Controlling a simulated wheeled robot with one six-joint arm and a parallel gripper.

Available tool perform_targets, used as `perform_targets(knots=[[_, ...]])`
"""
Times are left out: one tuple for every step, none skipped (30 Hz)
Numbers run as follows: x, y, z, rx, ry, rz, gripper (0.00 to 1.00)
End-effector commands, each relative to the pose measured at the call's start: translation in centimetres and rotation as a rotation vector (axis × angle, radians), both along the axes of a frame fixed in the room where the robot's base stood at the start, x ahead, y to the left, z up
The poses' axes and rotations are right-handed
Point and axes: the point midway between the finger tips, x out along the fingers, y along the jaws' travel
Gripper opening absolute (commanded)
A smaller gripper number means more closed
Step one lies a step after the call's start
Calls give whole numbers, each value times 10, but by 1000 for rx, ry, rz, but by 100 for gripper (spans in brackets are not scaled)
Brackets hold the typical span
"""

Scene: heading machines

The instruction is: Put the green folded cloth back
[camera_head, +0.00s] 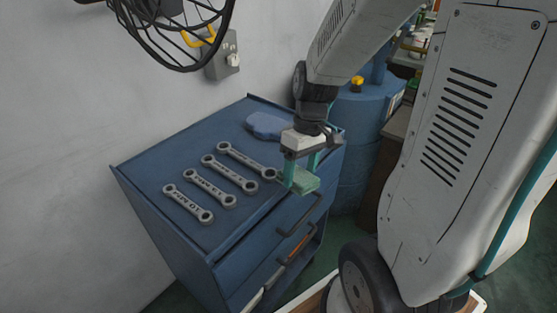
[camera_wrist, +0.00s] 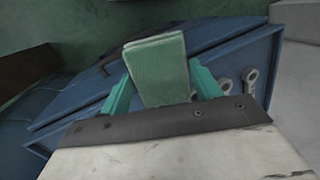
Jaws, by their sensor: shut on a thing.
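The green folded cloth (camera_head: 304,180) is between the fingers of my gripper (camera_head: 300,176), near the right front edge of the blue cabinet's top (camera_head: 235,135). In the wrist view the cloth (camera_wrist: 158,70) is a pale green folded block, with a teal finger of my gripper (camera_wrist: 160,92) on either side. My gripper is shut on it. I cannot tell whether the cloth touches the cabinet top. A blue shape like an outline or pad (camera_head: 269,125) lies on the back right of the top.
Several grey wrenches (camera_head: 230,174) lie in a row on the cabinet top, left of my gripper. Drawer handles (camera_head: 298,216) stick out at the front. A wire-caged fan (camera_head: 180,30) hangs on the wall above. A blue drum (camera_head: 352,130) stands behind, right of the cabinet.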

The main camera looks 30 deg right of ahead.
Motion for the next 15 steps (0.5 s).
perform_targets(knots=[[-8,-4,-2,-43,-24,66,45],[-11,-6,-2,-67,-37,97,45],[-12,-9,-2,-98,-55,128,45],[-12,-9,-2,-119,-69,141,45],[-12,-9,-2,-138,-78,149,45],[-12,-9,-2,-158,-90,152,45],[-11,-9,-2,-170,-95,152,45],[-10,-9,-2,-179,-101,152,45],[-6,-10,-3,-187,-104,152,45],[-3,-11,-3,-191,-107,151,45],[2,-12,-4,-193,-107,150,45],[10,-13,-5,-194,-107,149,45],[16,-15,-6,-193,-106,149,45],[24,-16,-6,-193,-107,148,45],[35,-18,-8,-194,-106,148,45]])
